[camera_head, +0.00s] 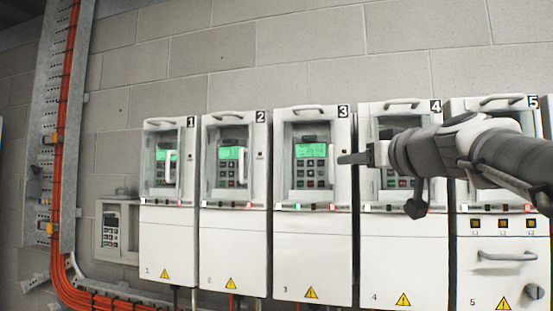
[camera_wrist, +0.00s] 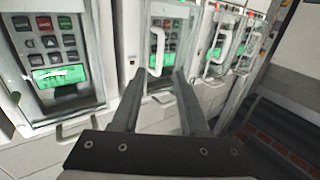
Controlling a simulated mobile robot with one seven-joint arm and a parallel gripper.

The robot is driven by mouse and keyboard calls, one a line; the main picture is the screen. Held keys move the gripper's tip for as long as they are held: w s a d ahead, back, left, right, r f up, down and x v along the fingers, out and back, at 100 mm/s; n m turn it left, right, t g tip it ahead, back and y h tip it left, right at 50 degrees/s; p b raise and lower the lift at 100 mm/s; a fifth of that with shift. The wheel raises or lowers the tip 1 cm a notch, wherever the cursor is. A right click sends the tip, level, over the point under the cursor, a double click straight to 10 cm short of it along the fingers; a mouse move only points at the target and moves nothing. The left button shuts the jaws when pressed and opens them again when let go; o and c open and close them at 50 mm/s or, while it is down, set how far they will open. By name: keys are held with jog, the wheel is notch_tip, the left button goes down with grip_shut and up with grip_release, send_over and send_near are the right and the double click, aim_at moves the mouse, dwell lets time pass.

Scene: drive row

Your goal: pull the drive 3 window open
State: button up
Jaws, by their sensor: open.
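Drive 3 (camera_head: 313,250) is the white cabinet with the label 3, in the middle of the row in the head view. Its window (camera_head: 311,165) looks shut over a green screen and keypad. A white upright handle (camera_head: 331,165) is at the window's right side. My gripper (camera_head: 342,158) is just right of this handle, in front of the cabinet's right edge. The wrist view looks upside down. There my open gripper (camera_wrist: 160,76) points at the upright handle (camera_wrist: 155,50), which shows between and beyond the fingertips. The fingers hold nothing; touching cannot be judged.
Drive 2 (camera_head: 233,245) and drive 1 (camera_head: 168,240) stand to the left with similar handles. Drive 4 (camera_head: 398,255) and drive 5 (camera_head: 500,265) stand to the right, partly hidden by my arm. Orange cables (camera_head: 58,150) run down the wall at left.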

aim_at(333, 163)
jog(key=p+x, duration=0.2)
jog(key=x, duration=0.7)
grip_shut()
jog(key=shift+d, duration=0.1)
dwell(1.1)
